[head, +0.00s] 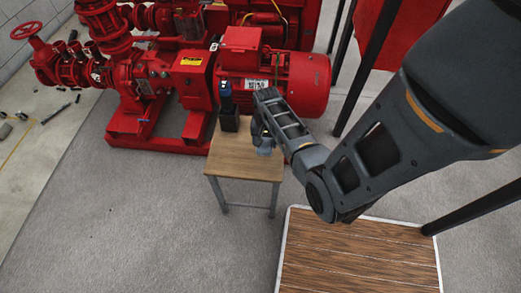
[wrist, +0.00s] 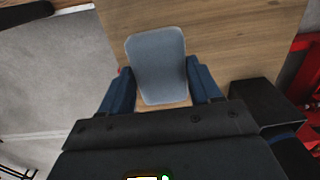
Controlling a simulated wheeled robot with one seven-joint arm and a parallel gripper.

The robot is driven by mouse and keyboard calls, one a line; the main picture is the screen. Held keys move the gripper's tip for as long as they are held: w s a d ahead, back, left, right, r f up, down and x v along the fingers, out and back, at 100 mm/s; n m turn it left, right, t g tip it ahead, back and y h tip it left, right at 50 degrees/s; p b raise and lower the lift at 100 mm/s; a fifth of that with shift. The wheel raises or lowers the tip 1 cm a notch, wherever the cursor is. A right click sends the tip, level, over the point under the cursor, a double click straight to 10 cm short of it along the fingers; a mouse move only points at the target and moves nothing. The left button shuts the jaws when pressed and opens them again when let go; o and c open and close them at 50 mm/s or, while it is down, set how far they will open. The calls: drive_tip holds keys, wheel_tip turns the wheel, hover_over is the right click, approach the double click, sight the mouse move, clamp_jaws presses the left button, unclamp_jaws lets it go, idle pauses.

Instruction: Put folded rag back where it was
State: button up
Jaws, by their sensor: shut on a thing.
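The folded rag (wrist: 157,62) is a flat grey-blue rectangle with rounded corners. In the wrist view it lies between the two dark blue fingers of my gripper (wrist: 160,92), which is shut on it. The wooden table top (wrist: 235,30) shows behind and around the rag; I cannot tell whether the rag touches it. In the head view my gripper (head: 264,143) is low over the right side of the small wooden table (head: 230,165), and a bit of the rag (head: 265,151) shows below it.
A black holder (head: 229,120) with a dark blue-topped item (head: 225,92) stands at the table's back left, close to my gripper. The red pumpset (head: 270,80) is behind the table. A larger wood-slatted surface (head: 360,255) is at front right. Loose tools lie on the floor at left.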

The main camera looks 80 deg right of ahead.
drive_tip(key=shift+w+a+f, duration=0.45)
drive_tip(key=shift+w+a, duration=0.1)
drive_tip(key=shift+w, duration=0.05)
drive_tip(key=shift+f, duration=2.05)
drive_tip(key=shift+f+b, duration=0.15)
drive_tip(key=shift+b, duration=0.2)
drive_tip(key=o, duration=1.1)
